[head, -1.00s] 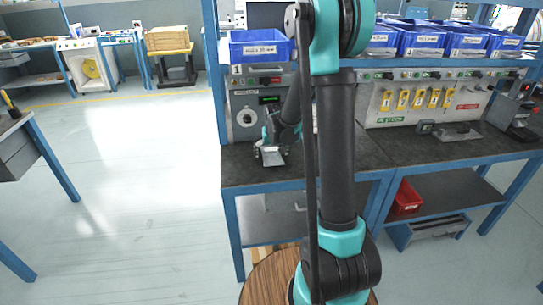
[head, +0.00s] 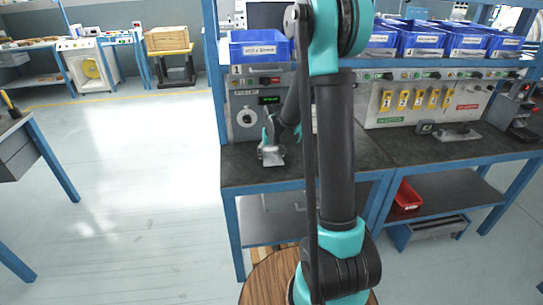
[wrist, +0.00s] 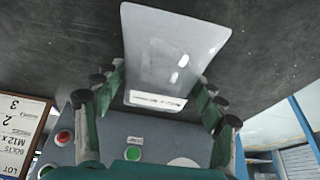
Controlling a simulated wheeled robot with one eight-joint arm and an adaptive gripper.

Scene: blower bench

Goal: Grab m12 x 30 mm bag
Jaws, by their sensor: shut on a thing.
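A pale grey, shiny bag (wrist: 175,45) with a light label strip at its near end sits between the fingers of my gripper (wrist: 162,82) in the wrist view. My gripper is shut on it. The print on the bag is too small to read. In the head view my gripper (head: 270,142) is low over the dark bench top (head: 235,172), with the bag (head: 272,158) hanging below it at the bench's left end. I cannot tell whether the bag still touches the bench.
A card reading "BOLTS M12 x" (wrist: 18,130) shows upside down in the wrist view, beside a panel with red and green buttons (wrist: 62,137). Blue labelled bins (head: 258,46) line the shelf above. A grey device (head: 458,132) stands on the right part of the bench.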

